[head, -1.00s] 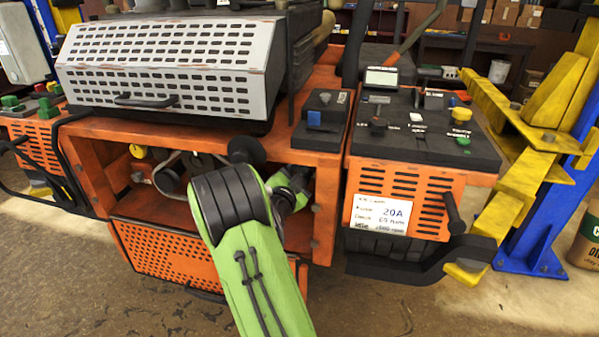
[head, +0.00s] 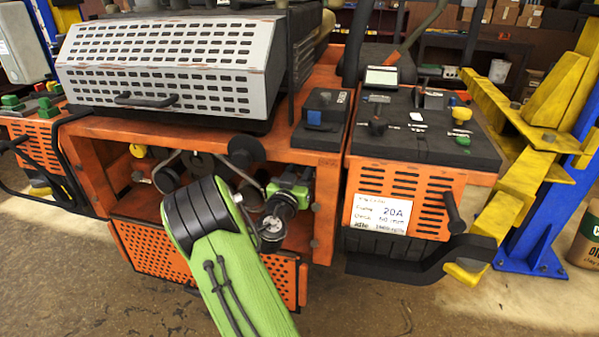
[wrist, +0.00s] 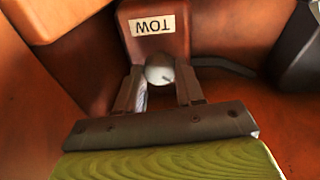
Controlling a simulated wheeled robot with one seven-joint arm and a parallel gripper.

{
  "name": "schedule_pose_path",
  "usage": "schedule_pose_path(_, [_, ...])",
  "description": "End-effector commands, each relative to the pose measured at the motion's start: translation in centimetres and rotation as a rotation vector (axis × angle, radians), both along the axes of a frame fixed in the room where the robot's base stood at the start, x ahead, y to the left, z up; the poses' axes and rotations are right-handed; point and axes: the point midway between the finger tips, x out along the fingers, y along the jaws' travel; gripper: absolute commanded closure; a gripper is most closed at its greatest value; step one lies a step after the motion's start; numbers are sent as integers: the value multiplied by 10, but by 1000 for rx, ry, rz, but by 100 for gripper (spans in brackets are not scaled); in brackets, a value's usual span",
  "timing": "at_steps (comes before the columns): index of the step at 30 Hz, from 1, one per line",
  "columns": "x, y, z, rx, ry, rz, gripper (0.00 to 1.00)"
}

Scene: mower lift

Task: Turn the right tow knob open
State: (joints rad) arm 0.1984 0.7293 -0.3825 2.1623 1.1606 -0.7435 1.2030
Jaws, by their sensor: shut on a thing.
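In the head view my green arm reaches into the open orange bay of the mower (head: 140,208). There my gripper and the knob cannot be made out clearly. How far the knob is turned cannot be told.
Orange bay walls lie close around my gripper, with a dark hose (wrist: 225,66) at its right. The control console (head: 425,135) stands right of the bay. A yellow and blue lift post (head: 545,205) stands farther right.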

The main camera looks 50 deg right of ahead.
Motion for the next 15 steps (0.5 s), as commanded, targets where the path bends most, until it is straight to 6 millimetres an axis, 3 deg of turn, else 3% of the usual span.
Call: schedule_pose_path(15, [-1, 0, -2, -169, 400, 0, 93])
